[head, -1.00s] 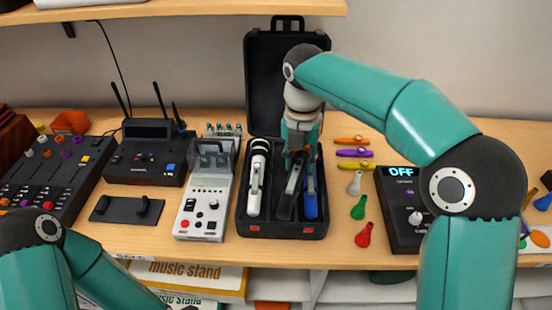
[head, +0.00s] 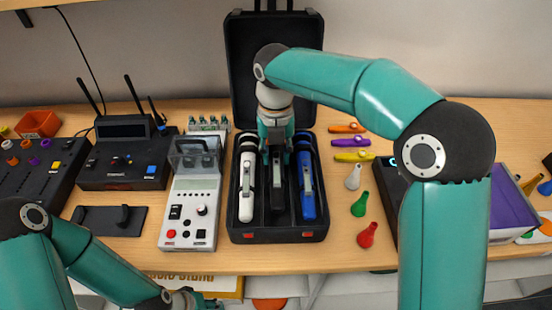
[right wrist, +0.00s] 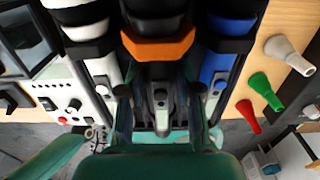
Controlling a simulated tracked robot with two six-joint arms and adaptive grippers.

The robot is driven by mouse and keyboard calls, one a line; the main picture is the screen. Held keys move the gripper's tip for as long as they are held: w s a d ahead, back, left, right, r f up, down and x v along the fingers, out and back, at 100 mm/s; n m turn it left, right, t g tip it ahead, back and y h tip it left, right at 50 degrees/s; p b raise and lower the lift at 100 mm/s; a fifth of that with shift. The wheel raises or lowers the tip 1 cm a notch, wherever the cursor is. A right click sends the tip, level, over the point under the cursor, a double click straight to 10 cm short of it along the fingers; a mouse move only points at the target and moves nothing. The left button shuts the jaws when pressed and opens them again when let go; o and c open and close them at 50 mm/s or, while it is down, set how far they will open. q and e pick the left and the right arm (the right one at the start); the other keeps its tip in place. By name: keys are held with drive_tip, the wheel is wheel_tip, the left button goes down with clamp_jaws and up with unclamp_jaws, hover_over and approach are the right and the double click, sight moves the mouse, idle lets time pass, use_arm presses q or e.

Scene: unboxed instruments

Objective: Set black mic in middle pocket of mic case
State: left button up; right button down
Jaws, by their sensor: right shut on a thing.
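The black mic (head: 277,195) is upright in line with the middle pocket of the open mic case (head: 277,236), between the white mic (head: 246,190) and the blue mic (head: 308,190). I cannot tell if it rests on the pocket floor. My right gripper (head: 276,158) comes down from above and is shut on the black mic, hiding its upper part in the head view. In the right wrist view, the black mic (right wrist: 161,105) shows between the fingers, with an orange band above. My left gripper (head: 205,302) is partly in view at the bottom edge; its jaws are unclear.
The case lid (head: 240,60) stands open behind. A grey device (head: 190,215) with a clear cover is close to the left of the case. Kazoos (head: 352,142) and small coloured horns (head: 359,204) lie to the right. A black mixer (head: 30,180) is far left.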

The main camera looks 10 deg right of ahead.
sight(276, 153)
drive_tip(key=shift+f, duration=1)
drive_tip(key=shift+f, duration=0.1)
drive_tip(key=c, duration=0.8)
unclamp_jaws()
wheel_tip(276, 153, up, 12)
drive_tip(key=shift+r+p, duration=0.15)
drive_tip(key=shift+p, duration=0.45)
